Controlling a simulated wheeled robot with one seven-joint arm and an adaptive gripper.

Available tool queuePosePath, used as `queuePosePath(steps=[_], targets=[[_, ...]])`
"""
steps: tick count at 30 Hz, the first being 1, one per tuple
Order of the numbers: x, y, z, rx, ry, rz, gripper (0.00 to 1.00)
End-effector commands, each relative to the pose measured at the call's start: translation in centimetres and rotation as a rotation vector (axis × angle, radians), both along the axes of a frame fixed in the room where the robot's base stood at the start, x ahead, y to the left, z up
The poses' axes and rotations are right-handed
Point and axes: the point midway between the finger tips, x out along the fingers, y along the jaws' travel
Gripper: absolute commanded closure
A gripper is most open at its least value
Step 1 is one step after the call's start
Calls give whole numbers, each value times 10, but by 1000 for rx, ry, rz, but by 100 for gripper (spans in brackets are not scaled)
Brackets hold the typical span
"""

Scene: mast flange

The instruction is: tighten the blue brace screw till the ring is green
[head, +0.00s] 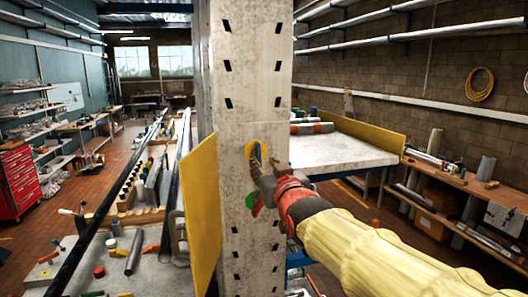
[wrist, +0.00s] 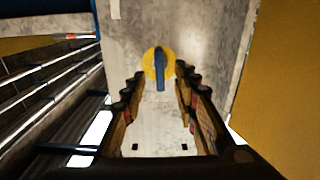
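The blue brace screw (wrist: 161,72) shows in the wrist view as a narrow blue handle lying lengthwise over a round yellow ring (wrist: 149,65) on the pale mast face. In the head view the yellow ring (head: 249,149) is on the mast front, and the blue screw (head: 256,157) is partly covered by my gripper. My gripper (wrist: 160,76) is open, with its fingertips apart on either side of the screw and a gap on each side. It also shows in the head view (head: 261,166), close to the mast. Whether the fingertips reach the handle's depth cannot be told.
A green part (head: 250,199) sits on the mast below the ring. A yellow panel (head: 200,212) stands at the mast's left. A pale table (head: 340,152) is behind to the right, and a cluttered bench (head: 150,275) is at the left.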

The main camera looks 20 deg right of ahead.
Motion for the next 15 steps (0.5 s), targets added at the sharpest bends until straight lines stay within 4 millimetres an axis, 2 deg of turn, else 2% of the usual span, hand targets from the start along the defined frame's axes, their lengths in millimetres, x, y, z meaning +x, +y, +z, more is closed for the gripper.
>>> queuePosePath(steps=[3,15], targets=[[6,0,6,-1,-14,0,70],[37,0,6,0,-11,0,70]])
